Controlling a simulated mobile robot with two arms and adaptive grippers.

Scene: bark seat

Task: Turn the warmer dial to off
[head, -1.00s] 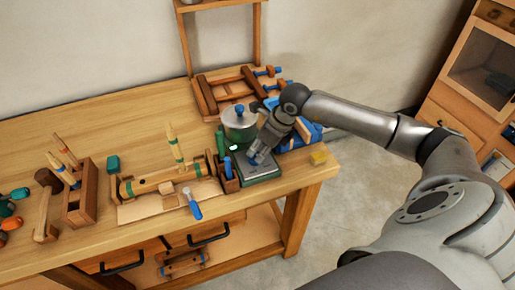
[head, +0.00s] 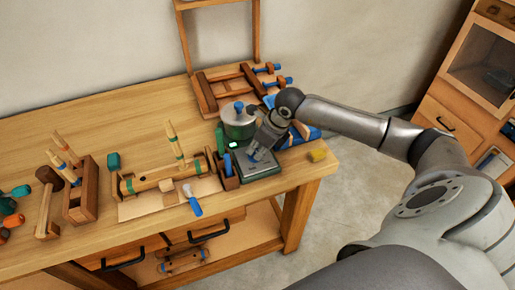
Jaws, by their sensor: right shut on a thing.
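The warmer (head: 262,174) is a dark, flat unit near the right end of the workbench. A small green light (head: 233,145) shows beside the pot. A lidded metal pot (head: 238,122) with a blue knob stands at the back of the warmer. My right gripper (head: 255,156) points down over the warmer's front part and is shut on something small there. The dial is hidden by the fingers, so its setting cannot be read. My left gripper is not in view.
A small holder with a blue-handled tool (head: 228,164) stands close left of the gripper. A blue-handled tool (head: 193,200) lies at the front edge. Wooden clamps (head: 232,88) lie behind the pot.

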